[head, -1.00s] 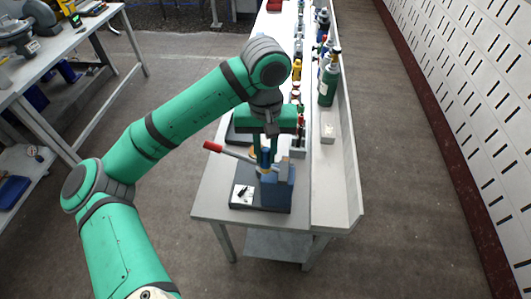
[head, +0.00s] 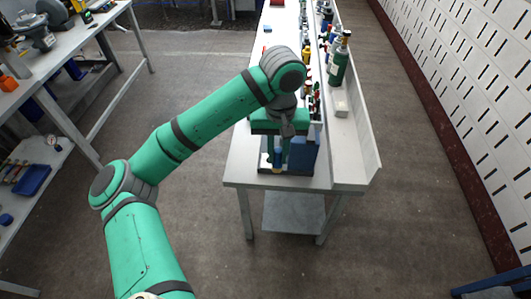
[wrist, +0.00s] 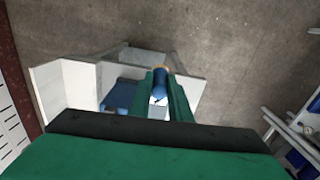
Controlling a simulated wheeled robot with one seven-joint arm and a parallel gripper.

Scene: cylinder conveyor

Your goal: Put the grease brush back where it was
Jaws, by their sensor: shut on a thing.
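My gripper (head: 280,152) is shut on the grease brush (wrist: 160,84), which shows between the fingers in the wrist view as a short blue body with a tan end. In the head view, the tan end of the brush (head: 277,169) shows below the fingers, over the near end of the long light table (head: 243,168). A blue block (head: 303,156) on a dark base stands just right of the gripper; it also shows in the wrist view (wrist: 121,94). My gripper and arm hide much of this fixture. I cannot tell whether the brush touches anything.
A green gas bottle (head: 338,64) and a small pale block (head: 341,109) stand on the right side of the table. Several small items line the table behind my gripper. A workbench (head: 60,98) stands at the left. The floor between is clear.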

